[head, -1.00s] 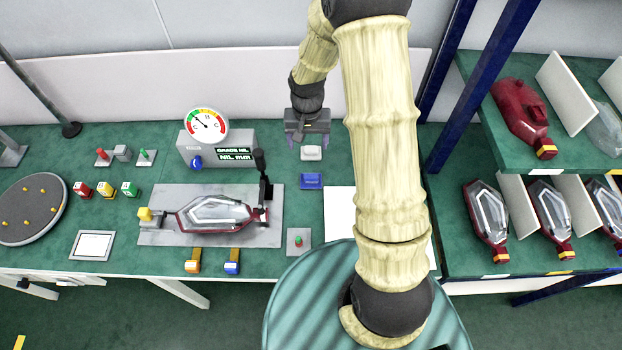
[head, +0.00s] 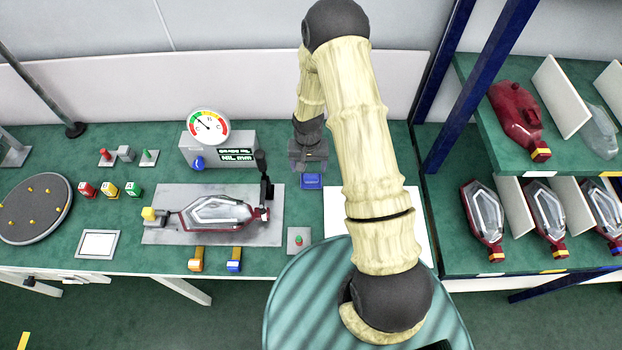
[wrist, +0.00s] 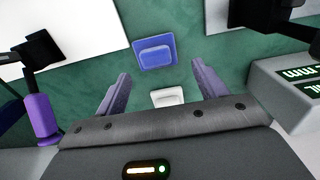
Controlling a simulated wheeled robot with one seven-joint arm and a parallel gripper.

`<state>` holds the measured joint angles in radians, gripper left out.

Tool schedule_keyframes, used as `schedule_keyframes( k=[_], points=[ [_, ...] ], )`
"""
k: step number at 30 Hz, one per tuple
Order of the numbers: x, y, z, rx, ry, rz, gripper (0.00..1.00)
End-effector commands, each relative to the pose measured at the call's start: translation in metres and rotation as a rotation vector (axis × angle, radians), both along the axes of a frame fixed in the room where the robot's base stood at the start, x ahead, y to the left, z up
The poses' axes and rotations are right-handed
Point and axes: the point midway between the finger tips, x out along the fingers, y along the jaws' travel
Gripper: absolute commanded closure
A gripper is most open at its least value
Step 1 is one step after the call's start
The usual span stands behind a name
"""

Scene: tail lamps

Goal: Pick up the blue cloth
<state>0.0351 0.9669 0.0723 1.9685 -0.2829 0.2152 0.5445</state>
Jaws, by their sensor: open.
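The blue cloth (head: 312,181) is a small folded blue pad lying flat on the green bench top, right of the grey fixture plate. In the wrist view the blue cloth (wrist: 155,52) lies beyond my fingertips, roughly centred between them. My gripper (head: 308,168) is above the bench just behind the cloth in the head view. In the wrist view my gripper (wrist: 160,80) has its two purple fingers wide apart and nothing between the tips. A white pad (wrist: 167,97) lies closer to the palm, below the fingers; my gripper hides it in the head view.
A lever clamp (head: 265,180) stands left of the cloth on the fixture plate (head: 160,235) holding a lamp. The gauge box (head: 215,150) is behind left. A white sheet (head: 410,215) lies to the right. A red-green button box (head: 299,240) sits in front.

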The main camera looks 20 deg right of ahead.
Motion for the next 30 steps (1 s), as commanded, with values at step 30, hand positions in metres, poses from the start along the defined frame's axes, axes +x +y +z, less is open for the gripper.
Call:
schedule_keyframes(
  k=[30],
  points=[
    [-0.001, -0.007, -0.052, 0.0, 0.0, 0.0, 0.29]
  ],
)
